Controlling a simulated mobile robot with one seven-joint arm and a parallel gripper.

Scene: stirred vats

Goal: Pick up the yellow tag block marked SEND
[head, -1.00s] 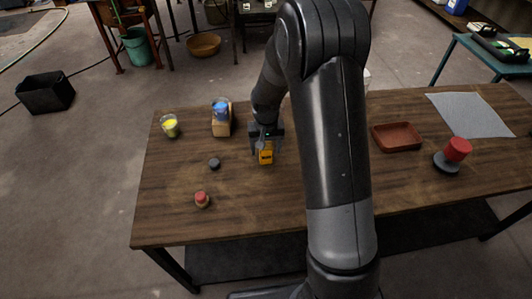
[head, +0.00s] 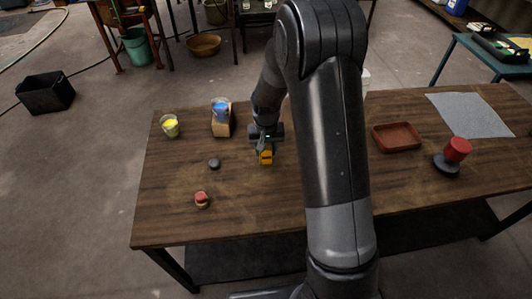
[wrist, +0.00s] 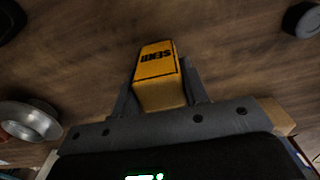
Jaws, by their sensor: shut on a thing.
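The yellow tag block (head: 266,158) is near the middle of the wooden table, left of my arm. In the wrist view the yellow block (wrist: 156,65) shows dark SEND lettering, upside down. My gripper (head: 265,146) is above the block and shut on it. In the wrist view my gripper (wrist: 160,92) has one finger on each side of the block. I cannot tell whether the block touches the table or hangs just above it.
On the wooden table (head: 230,220) are a yellow-filled cup (head: 170,127), a blue cup (head: 221,112) on a wooden block (head: 222,129), a dark puck (head: 214,163), a red-topped knob (head: 202,199), a reddish tray (head: 397,138) and a red cylinder (head: 457,150). A metallic round thing (wrist: 30,122) shows at wrist-view left.

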